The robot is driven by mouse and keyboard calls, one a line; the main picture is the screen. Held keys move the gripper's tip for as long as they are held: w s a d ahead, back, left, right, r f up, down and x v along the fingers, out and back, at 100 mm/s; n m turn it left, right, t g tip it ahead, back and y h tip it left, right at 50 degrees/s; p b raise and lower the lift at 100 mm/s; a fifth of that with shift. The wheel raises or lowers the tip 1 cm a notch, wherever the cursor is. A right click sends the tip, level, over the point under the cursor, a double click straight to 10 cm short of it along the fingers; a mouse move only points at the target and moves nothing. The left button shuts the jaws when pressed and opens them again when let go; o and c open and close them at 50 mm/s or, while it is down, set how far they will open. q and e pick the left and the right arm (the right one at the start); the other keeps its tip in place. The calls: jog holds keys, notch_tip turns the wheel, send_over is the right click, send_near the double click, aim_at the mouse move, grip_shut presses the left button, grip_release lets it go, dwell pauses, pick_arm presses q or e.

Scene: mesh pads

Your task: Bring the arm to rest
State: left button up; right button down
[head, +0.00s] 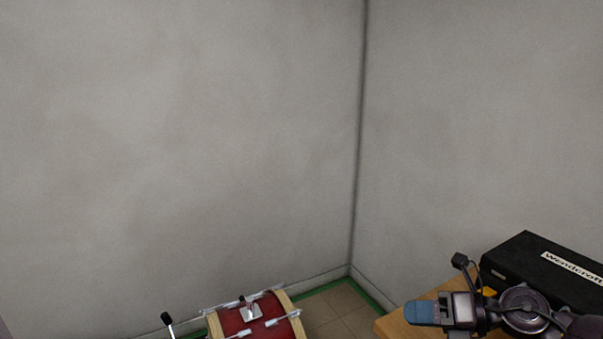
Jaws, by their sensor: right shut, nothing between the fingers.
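My right gripper (424,312) shows at the lower right, with blue fingers pointing left. It is shut and holds nothing. It appears over the wooden surface (391,327), and I cannot tell how high above it. My right wrist and arm run off to the right edge. My left gripper is not in view.
A black box (520,258) with a white label reading "Wendcroft" is behind my right arm. A red drum (231,321) with pale wooden rims and metal fittings is at the bottom, left of centre. Bare grey walls meet in a corner above tiled floor (335,308).

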jog(key=s+d+f+m+t+h, duration=0.4)
jog(key=s+d+f+m+h, duration=0.25)
jog(key=m, duration=0.95)
jog(key=s+d+f+m+t+h, duration=0.3)
jog(key=s+f+m+h, duration=0.55)
jog(key=m, duration=0.75)
jog(key=s+a+f+m+g, duration=0.1)
jog(key=s+f+m+g, duration=0.3)
jog(key=s, duration=0.6)
jog(key=s+a+m+g, duration=0.2)
jog(key=s+g, duration=0.5)
jog(key=s, duration=0.2)
jog(key=w+f+t+y+p, duration=0.1)
jog(key=w+f+t, duration=0.4)
jog(key=w+t, duration=0.4)
jog(key=shift+w+f+n+t+p, duration=0.25)
jog(key=shift+f+n+t+p, duration=0.05)
jog(key=shift+f+p, duration=0.1)
